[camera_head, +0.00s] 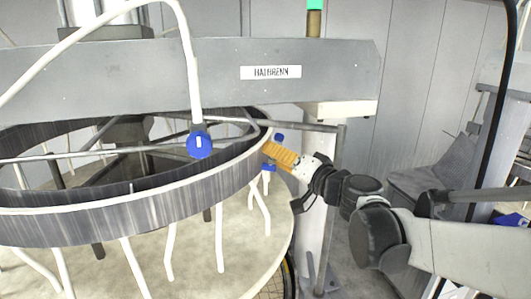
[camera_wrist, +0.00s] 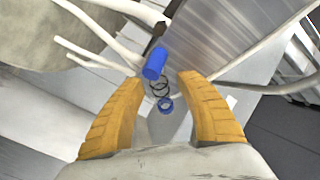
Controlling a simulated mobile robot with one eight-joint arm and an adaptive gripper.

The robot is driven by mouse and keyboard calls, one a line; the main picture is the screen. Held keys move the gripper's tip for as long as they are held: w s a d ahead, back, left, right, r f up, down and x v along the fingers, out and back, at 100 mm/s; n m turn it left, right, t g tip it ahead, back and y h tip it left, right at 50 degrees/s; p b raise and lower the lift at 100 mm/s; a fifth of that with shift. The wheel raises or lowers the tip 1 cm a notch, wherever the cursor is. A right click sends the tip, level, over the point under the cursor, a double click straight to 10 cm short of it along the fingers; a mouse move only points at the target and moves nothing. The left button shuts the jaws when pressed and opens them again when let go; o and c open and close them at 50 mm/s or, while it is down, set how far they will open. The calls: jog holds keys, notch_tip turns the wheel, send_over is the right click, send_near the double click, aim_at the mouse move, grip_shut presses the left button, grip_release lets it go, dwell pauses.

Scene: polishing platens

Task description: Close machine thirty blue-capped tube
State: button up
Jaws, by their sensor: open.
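A blue cap (camera_wrist: 155,63) shows in the wrist view just beyond and between the fingertips of my gripper (camera_wrist: 161,82). Below it are dark rings and a blue ring (camera_wrist: 166,104), between the orange fingers. The fingers are spread, with gaps on both sides, and hold nothing. In the head view my gripper (camera_head: 270,153) is at the right outer edge of the large ring. Small blue parts show just above (camera_head: 279,137) and below (camera_head: 268,168) its fingers. A larger blue knob with a white mark (camera_head: 200,144) hangs on a white tube (camera_head: 193,90) nearer the ring's middle.
The grey ring (camera_head: 140,212) stands above a pale round platen (camera_head: 190,265), with several white tubes hanging below. A grey beam (camera_head: 120,82) with a name plate (camera_head: 271,72) crosses above. A metal post (camera_head: 325,210) stands close to my gripper.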

grip_shut()
jog(key=shift+s+b, duration=0.1)
jog(key=shift+b, duration=0.2)
jog(key=n+b, duration=0.1)
jog(key=n+t+y+b, duration=0.1)
jog(key=b, duration=0.1)
jog(key=s+n+y+b, duration=0.1)
jog(key=n+b, duration=0.1)
jog(key=shift+a+r+t, duration=0.2)
jog(key=shift+r+t, duration=0.05)
jog(key=shift+t, duration=0.05)
jog(key=n+y+b, duration=0.1)
jog(key=n, duration=0.1)
jog(key=s+n+y+b, duration=0.1)
jog(key=n+b, duration=0.1)
jog(key=n, duration=0.1)
jog(key=r+n+y+b, duration=0.1)
jog(key=n+y, duration=0.1)
jog(key=shift+s+a+b, duration=0.25)
jog(key=shift+a+b, duration=0.1)
jog(key=shift+b, duration=0.05)
jog(key=shift+n+y, duration=0.3)
jog(key=shift+n, duration=0.1)
